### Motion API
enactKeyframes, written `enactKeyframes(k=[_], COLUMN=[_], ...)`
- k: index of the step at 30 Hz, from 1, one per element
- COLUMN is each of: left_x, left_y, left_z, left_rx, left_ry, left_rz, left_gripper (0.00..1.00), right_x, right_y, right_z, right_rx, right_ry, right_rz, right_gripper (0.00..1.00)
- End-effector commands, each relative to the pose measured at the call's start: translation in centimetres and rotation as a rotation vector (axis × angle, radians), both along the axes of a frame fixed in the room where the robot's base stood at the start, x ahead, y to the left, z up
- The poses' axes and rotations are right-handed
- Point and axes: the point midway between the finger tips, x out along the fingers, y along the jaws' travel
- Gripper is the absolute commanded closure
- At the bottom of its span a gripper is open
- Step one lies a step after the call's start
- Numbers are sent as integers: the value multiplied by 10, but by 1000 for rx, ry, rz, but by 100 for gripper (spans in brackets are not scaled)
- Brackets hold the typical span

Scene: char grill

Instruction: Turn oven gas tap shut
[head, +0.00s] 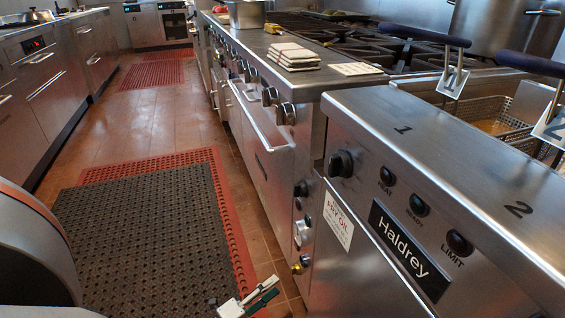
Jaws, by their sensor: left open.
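A column of small controls runs down the narrow strip at the right end of the range front. It has a black knob (300,188), a silver dial (302,232) and, lowest, a small brass-coloured fitting with a dark part (300,265). I cannot tell for certain which is the gas tap or how it is turned. The oven door (262,150) with its long bar handle is left of them. My left gripper (274,288) is at the bottom edge, open and empty, left of and apart from the brass fitting in the picture. My right gripper is out of view.
The Haldrey fryer (350,240) stands close on the right, with a black knob (341,163) sticking out. Range knobs (286,113) project along the front edge. A black mat (150,230) on a red mat covers the aisle floor, which is clear. Cabinets (40,90) line the left.

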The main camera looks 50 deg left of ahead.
Motion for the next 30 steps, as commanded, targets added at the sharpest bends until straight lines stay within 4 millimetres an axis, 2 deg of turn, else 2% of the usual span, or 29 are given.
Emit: enactKeyframes(k=[3,9,30], left_x=[-21,-39,-40], left_y=[0,0,-1], left_z=[0,0,2], left_rx=[0,1,-3], left_ry=[1,0,-4], left_rz=[0,1,-2], left_gripper=[59,59,59], right_x=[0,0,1], right_y=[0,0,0], right_z=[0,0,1], right_rx=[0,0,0], right_ry=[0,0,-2], right_rz=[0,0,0], right_gripper=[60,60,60])
